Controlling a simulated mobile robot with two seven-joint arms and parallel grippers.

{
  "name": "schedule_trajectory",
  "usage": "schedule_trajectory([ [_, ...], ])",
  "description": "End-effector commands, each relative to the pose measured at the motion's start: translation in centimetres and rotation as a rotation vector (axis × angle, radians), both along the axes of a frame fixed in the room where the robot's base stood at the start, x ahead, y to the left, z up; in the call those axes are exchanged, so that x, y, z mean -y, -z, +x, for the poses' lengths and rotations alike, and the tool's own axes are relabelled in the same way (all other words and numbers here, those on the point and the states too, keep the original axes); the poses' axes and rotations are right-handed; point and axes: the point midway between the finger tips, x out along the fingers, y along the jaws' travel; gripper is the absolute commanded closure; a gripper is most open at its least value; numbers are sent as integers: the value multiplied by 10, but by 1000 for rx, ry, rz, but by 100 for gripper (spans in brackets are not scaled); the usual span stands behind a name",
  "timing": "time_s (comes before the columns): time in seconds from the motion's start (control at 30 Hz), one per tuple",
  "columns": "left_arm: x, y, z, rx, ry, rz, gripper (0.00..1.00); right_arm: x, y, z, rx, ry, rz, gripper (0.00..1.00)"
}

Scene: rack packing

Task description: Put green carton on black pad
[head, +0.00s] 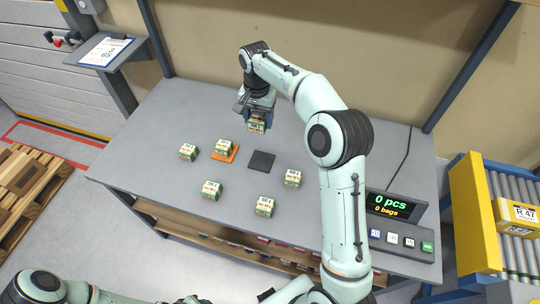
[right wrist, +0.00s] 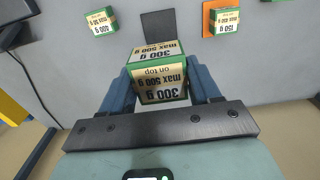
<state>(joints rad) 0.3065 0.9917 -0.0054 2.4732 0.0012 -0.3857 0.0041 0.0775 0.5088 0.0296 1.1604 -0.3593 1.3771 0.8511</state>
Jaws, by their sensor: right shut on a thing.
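My right gripper (head: 256,117) is shut on a green carton (head: 256,126) at the back of the grey table. In the right wrist view the carton (right wrist: 160,72) sits between the blue fingers (right wrist: 160,84) and reads "300 g, max 500 g on top". The black pad (head: 261,161) lies flat and bare on the table, in front of the held carton. The pad also shows in the right wrist view (right wrist: 158,25), just beyond the carton. In the head view my left arm shows at the bottom left; its gripper cannot be made out.
Another carton (head: 223,146) sits on an orange pad (head: 234,157) left of the black pad. Other green cartons (head: 188,152) (head: 211,190) (head: 264,206) (head: 292,178) stand around on the table (head: 140,150). A counter display (head: 395,205) stands at the right.

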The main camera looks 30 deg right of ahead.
Motion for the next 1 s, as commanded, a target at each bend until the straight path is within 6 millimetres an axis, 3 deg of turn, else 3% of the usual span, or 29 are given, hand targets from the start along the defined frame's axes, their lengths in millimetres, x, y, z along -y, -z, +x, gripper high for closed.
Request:
schedule_trajectory([
  [0.17,0,-2,2,3,-1,1,57,5,7,7,0,-3,-4,81],
  [0.4,-1,13,-14,-17,-2,1,57,5,69,5,-7,-2,-5,81],
  [0.7,0,21,-22,-25,-1,0,57,5,140,6,-2,-2,-4,81],
  [1.0,0,22,-23,-26,-1,0,57,5,165,7,2,-2,-5,81],
])
